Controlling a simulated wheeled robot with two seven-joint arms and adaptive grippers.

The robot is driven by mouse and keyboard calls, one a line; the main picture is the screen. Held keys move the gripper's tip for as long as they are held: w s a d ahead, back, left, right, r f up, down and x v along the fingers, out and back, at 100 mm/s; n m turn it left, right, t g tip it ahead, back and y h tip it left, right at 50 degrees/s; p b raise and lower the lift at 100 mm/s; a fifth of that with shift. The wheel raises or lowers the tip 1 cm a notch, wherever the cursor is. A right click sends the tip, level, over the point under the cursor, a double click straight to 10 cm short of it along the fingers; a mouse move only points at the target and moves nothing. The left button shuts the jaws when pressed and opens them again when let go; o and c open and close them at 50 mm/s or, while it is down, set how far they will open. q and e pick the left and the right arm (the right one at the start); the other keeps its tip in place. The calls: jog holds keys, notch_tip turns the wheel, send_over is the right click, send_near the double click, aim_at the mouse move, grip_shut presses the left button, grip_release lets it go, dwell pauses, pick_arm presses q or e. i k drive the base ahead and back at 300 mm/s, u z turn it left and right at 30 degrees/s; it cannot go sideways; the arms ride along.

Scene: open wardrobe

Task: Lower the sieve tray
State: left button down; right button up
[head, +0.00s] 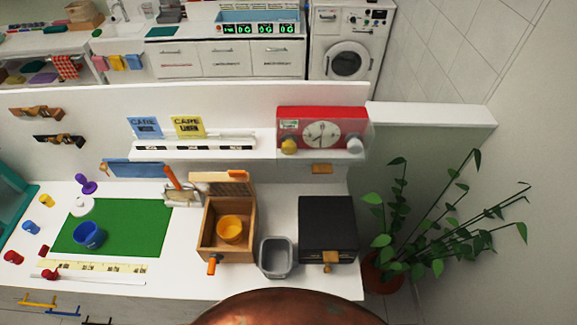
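No thing in the head view shows clearly as a sieve tray. A wooden box (207,237) stands open on the white worktop, with its slatted lid (222,177) raised at the back. A yellow-orange cup (230,229) sits inside it. An orange handle (212,266) sticks out at the box's front left. A grey open bin (275,257) stands just right of the box, and a black box (328,222) with a wooden knob in front stands further right. Neither of my grippers shows.
A green mat (140,226) with a blue cup (89,235) lies at left, with small coloured pieces around it. A potted plant (383,275) stands right of the worktop. A brown rounded shape covers the bottom edge.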

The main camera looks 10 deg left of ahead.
aim_at(233, 183)
jog(key=z, duration=0.55)
jog(key=k, duration=0.8)
jog(key=u, duration=1.4)
